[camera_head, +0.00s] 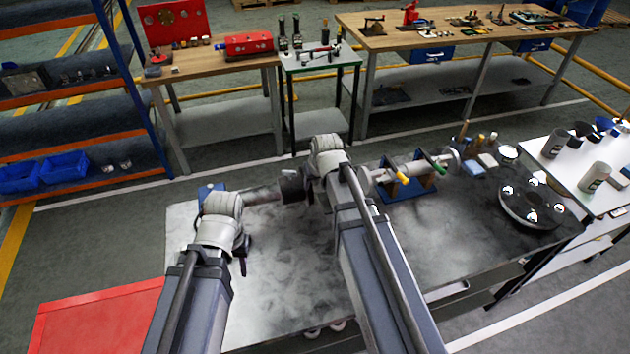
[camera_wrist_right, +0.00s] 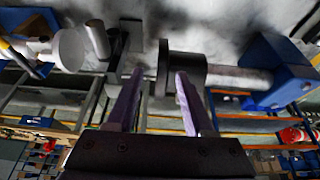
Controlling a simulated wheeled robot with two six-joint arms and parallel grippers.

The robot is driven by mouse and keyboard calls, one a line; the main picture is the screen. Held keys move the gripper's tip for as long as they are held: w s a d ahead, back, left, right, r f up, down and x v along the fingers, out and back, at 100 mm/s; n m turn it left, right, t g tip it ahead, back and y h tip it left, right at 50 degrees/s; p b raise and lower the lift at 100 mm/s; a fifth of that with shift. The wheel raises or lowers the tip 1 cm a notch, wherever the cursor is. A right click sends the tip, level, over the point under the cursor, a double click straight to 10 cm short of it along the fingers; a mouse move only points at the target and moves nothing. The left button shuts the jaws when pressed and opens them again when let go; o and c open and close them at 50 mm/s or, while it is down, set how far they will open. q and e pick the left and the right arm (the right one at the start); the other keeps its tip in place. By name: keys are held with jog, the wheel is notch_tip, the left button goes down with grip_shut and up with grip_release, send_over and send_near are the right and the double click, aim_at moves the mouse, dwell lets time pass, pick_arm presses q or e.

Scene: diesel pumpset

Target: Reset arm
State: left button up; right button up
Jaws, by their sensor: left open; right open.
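My right gripper (camera_wrist_right: 160,75) is open in the right wrist view, with two purple fingers apart. Its fingertips are close to a dark round flange (camera_wrist_right: 188,72) on a grey shaft (camera_wrist_right: 238,77); I cannot tell whether they touch it. The shaft's outer end rests at a blue stand (camera_wrist_right: 280,72). In the head view my right arm (camera_head: 328,160) reaches over the middle of the dark bench and hides its fingers. My left gripper (camera_head: 242,258) shows only as a dark end below the grey wrist at the bench's left; its fingers are mostly hidden.
On the bench (camera_head: 450,235), a shaft assembly on a blue stand (camera_head: 408,185) lies right of my right arm, and a dark flywheel (camera_head: 532,205) sits further right. A red surface (camera_head: 90,318) is at lower left. Wooden tables (camera_head: 465,38) stand behind.

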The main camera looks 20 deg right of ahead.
dwell(0.3)
jog(key=s+a+f+n+g+b, duration=0.2)
jog(key=s+a+f+b, duration=0.1)
jog(key=s+a, duration=0.4)
jog(key=s+a+f+n+g+h+b, duration=0.1)
jog(key=s+a+f+g+b, duration=0.2)
jog(key=s, duration=0.9)
jog(key=a+f, duration=0.2)
jog(key=a, duration=0.2)
jog(key=shift+s+a+n, duration=0.3)
jog(key=shift+s+n, duration=0.1)
dwell(0.7)
